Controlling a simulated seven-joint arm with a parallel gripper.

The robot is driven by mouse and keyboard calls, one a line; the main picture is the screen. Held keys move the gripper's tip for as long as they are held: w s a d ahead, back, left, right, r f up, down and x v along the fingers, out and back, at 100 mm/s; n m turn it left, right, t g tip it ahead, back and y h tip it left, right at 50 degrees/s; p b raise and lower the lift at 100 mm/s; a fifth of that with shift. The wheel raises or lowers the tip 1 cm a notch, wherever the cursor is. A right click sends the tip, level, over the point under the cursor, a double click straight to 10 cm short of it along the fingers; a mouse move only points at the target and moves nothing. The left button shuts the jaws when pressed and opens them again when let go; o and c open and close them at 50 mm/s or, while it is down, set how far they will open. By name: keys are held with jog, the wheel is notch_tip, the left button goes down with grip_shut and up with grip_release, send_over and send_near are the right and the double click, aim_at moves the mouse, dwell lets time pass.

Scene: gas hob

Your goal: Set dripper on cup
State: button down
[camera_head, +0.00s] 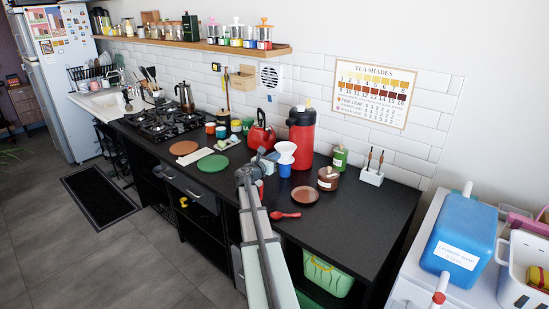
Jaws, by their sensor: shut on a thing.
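The white dripper (286,149), a funnel shape, appears upright directly above the blue cup (285,170) on the black counter. Whether its base touches the cup's rim is too small to tell. My gripper (273,157) reaches in from the left at the dripper's lower left side and is shut on the dripper. The exact contact between the fingers and the dripper is hard to make out. My arm hides the counter just left of the cup.
A red dispenser (301,136) and red kettle (261,134) stand behind. A brown saucer (305,196), brown pot (327,178) and red spoon (285,215) lie to the right and front. Green (212,163) and brown (184,148) discs lie left. The counter's right front is clear.

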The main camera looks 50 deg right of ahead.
jog(key=shift+f, duration=0.15)
jog(key=c, duration=1.2)
grip_release()
jog(key=shift+o, duration=0.2)
jog(key=s+a, duration=0.1)
jog(key=a, duration=1.2)
jog(key=shift+s+a, duration=0.25)
jog(key=shift+a, duration=0.15)
